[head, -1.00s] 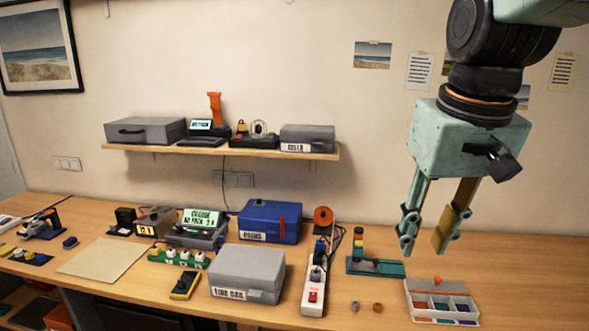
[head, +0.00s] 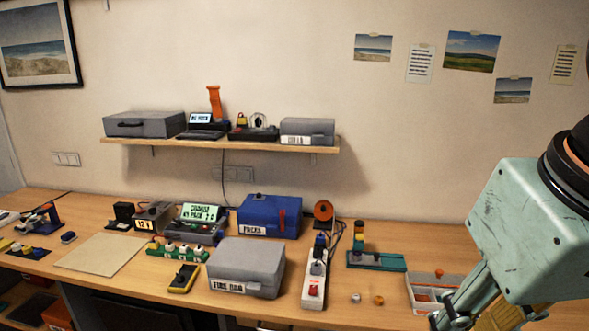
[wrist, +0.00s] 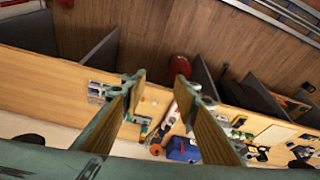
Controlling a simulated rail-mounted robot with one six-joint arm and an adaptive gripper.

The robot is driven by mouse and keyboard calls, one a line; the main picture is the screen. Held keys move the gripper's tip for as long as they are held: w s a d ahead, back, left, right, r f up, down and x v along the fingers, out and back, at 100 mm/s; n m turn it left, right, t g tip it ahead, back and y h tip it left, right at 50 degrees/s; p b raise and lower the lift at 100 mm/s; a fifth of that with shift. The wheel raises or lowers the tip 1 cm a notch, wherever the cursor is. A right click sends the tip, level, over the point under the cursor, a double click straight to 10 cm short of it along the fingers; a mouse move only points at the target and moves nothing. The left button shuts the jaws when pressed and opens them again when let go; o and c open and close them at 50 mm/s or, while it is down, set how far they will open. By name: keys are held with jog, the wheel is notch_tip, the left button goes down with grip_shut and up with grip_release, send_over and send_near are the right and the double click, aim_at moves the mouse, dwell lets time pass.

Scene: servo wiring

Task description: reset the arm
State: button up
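My gripper (wrist: 160,82) is open and empty in the wrist view, with a clear gap between its two fingers. In the head view my pale green gripper body (head: 530,235) is at the lower right, tilted, with its fingers pointing down and left. Its fingers are partly cut off by the bottom edge there. They cover part of the compartment tray (head: 420,281) on the workbench; I cannot tell the distance between them.
The workbench (head: 385,290) holds a white power strip (head: 314,280), a grey box (head: 247,262), a blue box (head: 268,216) and a teal stand (head: 376,261). Two small rings lie on the bare wood near the strip. A shelf (head: 230,148) with boxes is on the wall.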

jog(key=shift+s+f, duration=0.4)
jog(key=shift+s, duration=0.25)
jog(key=shift+s+f, duration=0.35)
jog(key=shift+s, duration=0.3)
jog(key=shift+c, duration=0.3)
dwell(1.3)
